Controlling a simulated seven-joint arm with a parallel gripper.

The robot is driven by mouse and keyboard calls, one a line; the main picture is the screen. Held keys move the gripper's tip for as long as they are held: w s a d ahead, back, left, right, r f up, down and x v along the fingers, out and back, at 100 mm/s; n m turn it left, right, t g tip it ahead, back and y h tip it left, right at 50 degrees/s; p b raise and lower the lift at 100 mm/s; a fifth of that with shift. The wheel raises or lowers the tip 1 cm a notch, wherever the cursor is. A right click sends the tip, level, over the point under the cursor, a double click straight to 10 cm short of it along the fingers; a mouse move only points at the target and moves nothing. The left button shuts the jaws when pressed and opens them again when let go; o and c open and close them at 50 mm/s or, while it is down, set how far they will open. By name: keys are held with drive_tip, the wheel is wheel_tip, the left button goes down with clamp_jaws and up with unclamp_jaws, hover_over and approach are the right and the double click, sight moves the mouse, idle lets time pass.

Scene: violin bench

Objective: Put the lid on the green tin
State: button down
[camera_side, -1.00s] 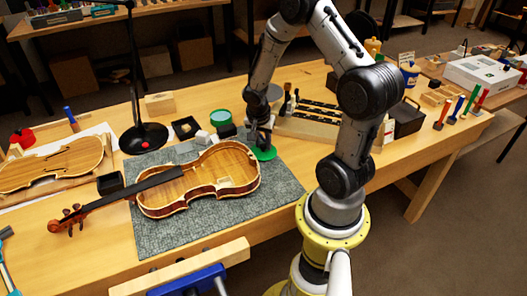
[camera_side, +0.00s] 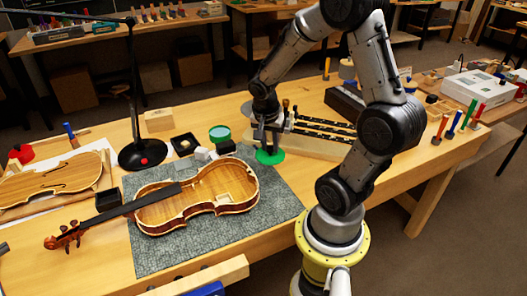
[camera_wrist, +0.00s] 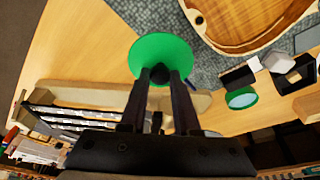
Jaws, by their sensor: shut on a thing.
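The green lid (camera_side: 270,157) is a flat round disc with a dark knob, near the back right corner of the grey mat. My gripper (camera_side: 268,147) is above it, pointing down and shut on the knob. In the wrist view the lid (camera_wrist: 160,46) spreads beyond my fingertips (camera_wrist: 161,76), with the knob between them. Whether the lid touches the bench is hard to tell. The green tin (camera_side: 219,135) stands upright to the left of my gripper, apart from the lid. In the wrist view the tin (camera_wrist: 241,98) shows a green rim and a pale round inside.
The violin body (camera_side: 205,187) lies on the mat (camera_side: 170,255) in front of the tin. Small dark and pale blocks (camera_side: 204,154) and a black open box (camera_side: 184,144) crowd around the tin. A wooden rack (camera_side: 310,145) lies right of my gripper. A lamp base (camera_side: 143,153) stands left.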

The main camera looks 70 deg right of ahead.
drive_tip(key=s+a+r, duration=0.4)
drive_tip(key=s+a, duration=0.2)
drive_tip(key=s, duration=0.1)
wheel_tip(320, 180, up, 7)
hover_over(262, 156)
drive_tip(key=w+d+r, duration=0.3)
drive_tip(key=w+d, duration=0.4)
drive_tip(key=w, duration=0.4)
drive_tip(key=w+d+f, duration=0.4)
drive_tip(key=w+d, duration=0.2)
drive_tip(key=w, duration=0.3)
drive_tip(key=shift+m, duration=0.6)
drive_tip(key=shift+w+a+x, duration=0.15)
drive_tip(key=shift+w+x, duration=0.35)
drive_tip(key=shift+x, duration=2.15)
drive_tip(key=shift+w+a+x, duration=0.1)
drive_tip(key=shift+w+x, duration=0.35)
drive_tip(key=shift+x, duration=2.25)
drive_tip(key=shift+w+a+x, duration=0.15)
drive_tip(key=shift+w+x, duration=0.35)
drive_tip(key=shift+x, duration=2.15)
drive_tip(key=shift+f, duration=0.3)
